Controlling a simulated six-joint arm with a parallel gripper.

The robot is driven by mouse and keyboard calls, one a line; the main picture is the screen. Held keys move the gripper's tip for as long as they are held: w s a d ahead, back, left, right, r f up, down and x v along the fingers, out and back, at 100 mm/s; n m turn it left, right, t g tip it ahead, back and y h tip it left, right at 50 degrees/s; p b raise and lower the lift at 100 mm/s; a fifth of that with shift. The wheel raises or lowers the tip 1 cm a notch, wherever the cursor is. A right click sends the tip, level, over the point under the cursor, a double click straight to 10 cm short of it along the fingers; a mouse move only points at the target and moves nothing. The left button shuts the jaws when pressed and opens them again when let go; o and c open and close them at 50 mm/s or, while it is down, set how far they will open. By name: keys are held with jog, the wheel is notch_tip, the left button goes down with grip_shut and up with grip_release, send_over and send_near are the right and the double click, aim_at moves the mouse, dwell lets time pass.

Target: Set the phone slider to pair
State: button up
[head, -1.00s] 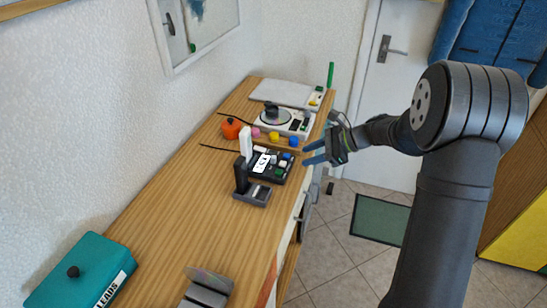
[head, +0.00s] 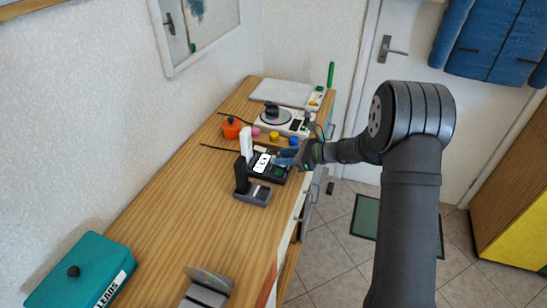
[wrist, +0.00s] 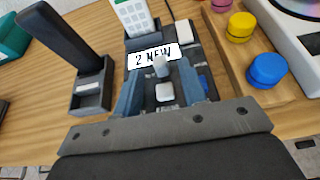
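A dark phone unit (head: 270,170) sits on the wooden counter, with a pale handset (head: 246,143) standing at its left. In the wrist view, the unit carries a "2 NEW" label (wrist: 153,56), a small grey knob (wrist: 160,67) and a white button (wrist: 165,92). I cannot tell which control is the slider, and no "pair" marking is readable. My gripper (head: 284,158) is low over the right part of the unit. In the wrist view, its blue-grey fingers (wrist: 162,78) are apart, with the knob and white button showing between them. Contact cannot be told.
A black handset (wrist: 60,35) leans in a grey dock (wrist: 91,96) left of the unit. Yellow (wrist: 240,26) and blue (wrist: 267,70) knobs stand on a wooden strip at the right. A turntable (head: 280,120) is behind.

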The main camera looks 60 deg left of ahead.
aim_at(274, 156)
jog(key=shift+x, duration=2.25)
jog(key=shift+c, duration=0.2)
grip_shut()
